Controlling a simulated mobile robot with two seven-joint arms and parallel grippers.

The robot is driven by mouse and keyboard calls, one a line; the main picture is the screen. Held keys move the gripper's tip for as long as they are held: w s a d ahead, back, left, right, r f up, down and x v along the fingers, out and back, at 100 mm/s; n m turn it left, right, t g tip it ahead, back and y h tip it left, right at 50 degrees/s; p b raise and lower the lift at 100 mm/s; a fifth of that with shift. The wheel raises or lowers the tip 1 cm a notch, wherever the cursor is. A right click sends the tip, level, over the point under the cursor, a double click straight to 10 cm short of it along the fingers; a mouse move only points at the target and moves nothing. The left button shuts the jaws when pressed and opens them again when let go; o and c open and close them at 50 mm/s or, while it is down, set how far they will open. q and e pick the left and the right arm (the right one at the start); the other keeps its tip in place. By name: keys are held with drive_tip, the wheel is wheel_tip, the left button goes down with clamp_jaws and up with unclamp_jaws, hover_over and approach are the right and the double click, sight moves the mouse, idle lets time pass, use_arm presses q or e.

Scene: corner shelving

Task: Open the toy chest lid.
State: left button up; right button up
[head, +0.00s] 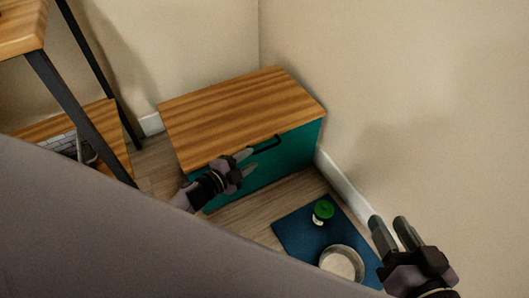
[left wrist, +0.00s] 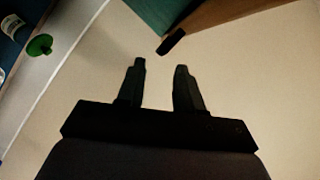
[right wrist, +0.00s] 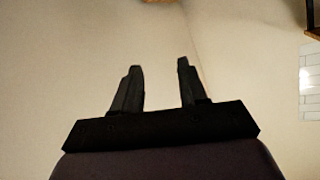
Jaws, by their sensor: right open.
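The toy chest has a wood-grain lid (head: 240,105) and a teal front (head: 290,153), and stands in the corner with the lid closed. A black bar handle (head: 268,146) sits at the lid's front edge; it also shows in the left wrist view (left wrist: 171,41). My left gripper (head: 246,162) is open and empty, close to the handle on its left side in the head view. In the left wrist view the handle lies just beyond the fingertips, not between them. My right gripper (head: 389,226) is open and empty at the lower right, away from the chest.
A blue mat (head: 292,232) on the floor before the chest holds a green-topped jar (head: 323,211) and a round metal bowl (head: 341,263). A shelf with dark metal legs (head: 66,100) stands left. Walls close in behind and to the right.

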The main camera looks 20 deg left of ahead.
use_arm(q)
drive_tip(key=shift+b+x, duration=1.25)
drive_tip(key=shift+x, duration=1.75)
use_arm(e)
drive_tip(key=shift+s+d+n+t, duration=0.3)
drive_tip(key=shift+d+n+t, duration=0.25)
drive_tip(key=shift+d, duration=0.3)
use_arm(q)
clamp_jaws()
